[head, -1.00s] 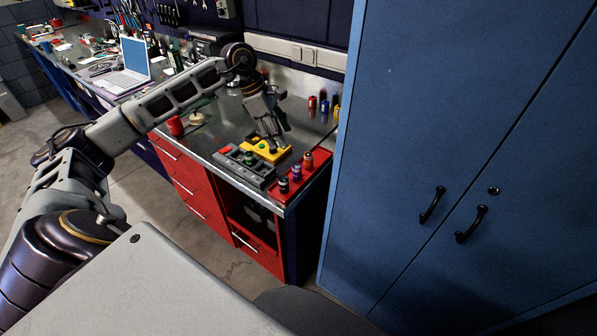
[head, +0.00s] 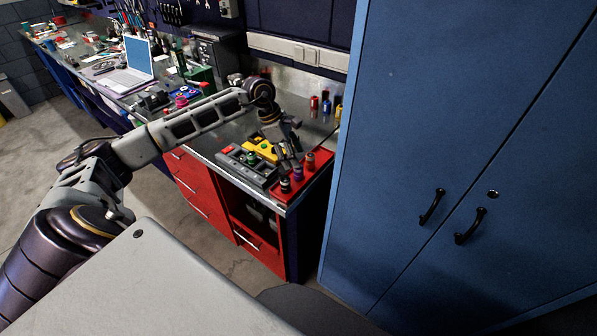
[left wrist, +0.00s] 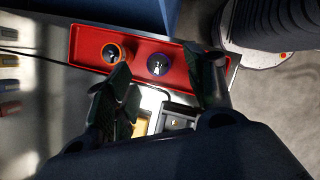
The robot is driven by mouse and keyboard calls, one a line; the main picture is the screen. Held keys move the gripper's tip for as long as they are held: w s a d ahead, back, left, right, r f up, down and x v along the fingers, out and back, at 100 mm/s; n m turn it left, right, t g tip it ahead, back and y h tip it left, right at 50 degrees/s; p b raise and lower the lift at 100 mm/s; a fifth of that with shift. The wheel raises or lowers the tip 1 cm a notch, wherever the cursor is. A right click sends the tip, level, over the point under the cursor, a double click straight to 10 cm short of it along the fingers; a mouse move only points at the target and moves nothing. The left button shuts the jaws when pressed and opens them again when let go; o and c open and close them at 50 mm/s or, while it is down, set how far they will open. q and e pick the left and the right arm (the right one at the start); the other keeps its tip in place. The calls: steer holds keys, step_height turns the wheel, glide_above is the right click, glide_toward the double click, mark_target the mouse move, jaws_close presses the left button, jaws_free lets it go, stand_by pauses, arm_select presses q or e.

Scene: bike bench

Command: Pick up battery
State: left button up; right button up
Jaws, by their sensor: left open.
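The red tray (head: 318,176) at the bench's near right end holds upright batteries: a red-orange one (head: 310,161), a purple one (head: 297,174) and a dark one (head: 285,186). In the left wrist view, an orange-ringed battery (left wrist: 110,53) and a purple-ringed battery (left wrist: 158,65) stand in the tray. My left gripper (head: 291,162) is open and empty, pointing down beside the tray. Its fingers in the left wrist view (left wrist: 160,88) spread to either side of the purple battery, which shows beyond the gap. My right gripper is in no view.
A grey charger (head: 262,179) and a yellow unit (head: 259,145) sit just left of the tray. A tall blue cabinet (head: 420,120) closes off the right side. A laptop (head: 138,60) is farther along.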

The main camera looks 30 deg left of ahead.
mark_target(298, 172)
arm_select(q)
steer(key=shift+f, duration=0.15)
steer(key=shift+p+x, duration=0.4)
steer(key=shift+x, duration=0.4)
steer(key=shift+p+x, duration=0.45)
steer(key=shift+x, duration=1.35)
steer(key=shift+w+a, duration=0.1)
steer(key=shift+w, duration=0.05)
steer(key=shift+c, duration=0.4)
steer(key=c, duration=1.1)
